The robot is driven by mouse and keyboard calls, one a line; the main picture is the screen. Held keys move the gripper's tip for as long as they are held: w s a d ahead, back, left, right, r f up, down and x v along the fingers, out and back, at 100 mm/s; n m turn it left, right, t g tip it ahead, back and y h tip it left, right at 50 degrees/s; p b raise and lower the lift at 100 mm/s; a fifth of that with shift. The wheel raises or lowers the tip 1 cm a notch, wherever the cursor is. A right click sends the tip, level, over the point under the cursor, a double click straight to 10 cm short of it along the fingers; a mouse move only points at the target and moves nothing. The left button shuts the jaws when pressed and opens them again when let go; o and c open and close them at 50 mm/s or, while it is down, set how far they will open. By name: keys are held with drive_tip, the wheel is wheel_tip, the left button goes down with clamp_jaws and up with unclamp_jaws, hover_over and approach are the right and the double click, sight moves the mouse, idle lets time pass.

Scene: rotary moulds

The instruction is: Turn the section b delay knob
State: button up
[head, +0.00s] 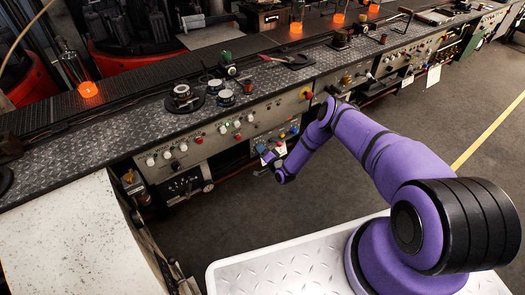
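My purple arm reaches from the lower right to the front of the long machine bench. My gripper (266,160) is at the lower control panel (284,138), a grey panel with small blue and red knobs. It is small and dark in this view, and I cannot tell whether its fingers are open or shut, or whether they touch a knob. The panel labels are too small to read, so I cannot tell which knob is the section b delay knob. My wrist and forearm hide part of this panel.
The bench top (140,125) carries dials and glowing orange glass pieces (88,89). A pale speckled cabinet (70,235) stands at the lower left. The dark floor (440,125) at right is clear.

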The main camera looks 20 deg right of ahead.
drive_tip(key=shift+o, duration=1.3)
drive_tip(key=v, duration=1)
drive_tip(key=shift+s+d, duration=0.15)
drive_tip(key=shift+s, duration=0.25)
